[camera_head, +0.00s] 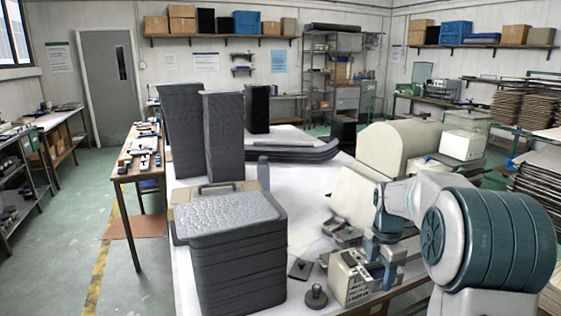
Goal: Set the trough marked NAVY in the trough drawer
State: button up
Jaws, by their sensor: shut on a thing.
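My gripper (377,270) points down at the lower right of the table, over a small cream box-like unit (349,288). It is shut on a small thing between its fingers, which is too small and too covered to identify. I cannot read the mark NAVY anywhere. Small grey open trays (342,232) lie just behind the cream unit, left of my arm. I cannot tell which of these is a trough or where the trough drawer is. My arm hides part of the unit's right side.
A stack of dark grey cases (238,265) fills the table's front left. Tall dark columns (224,135) stand behind it. A round dark knobbed piece (316,297) and a flat plate (300,269) lie left of the unit. A cream rounded housing (398,148) stands behind my arm.

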jog(key=shift+w+f+m, duration=0.1)
jog(key=shift+f+m, duration=0.2)
jog(key=shift+f, duration=0.1)
jog(key=shift+a+f+m, duration=0.15)
jog(key=shift+f+m, duration=0.1)
jog(key=shift+m, duration=0.05)
jog(key=s+a+f+m, duration=0.2)
jog(key=a+f+m, duration=0.2)
jog(key=f+m, duration=0.5)
jog(key=s+a+f+m, duration=0.3)
jog(key=a+f+m, duration=0.2)
jog(key=f+m, duration=0.4)
jog(key=shift+s+a+f+m+p, duration=0.25)
jog(key=shift+m+p, duration=0.1)
jog(key=shift+m, duration=0.55)
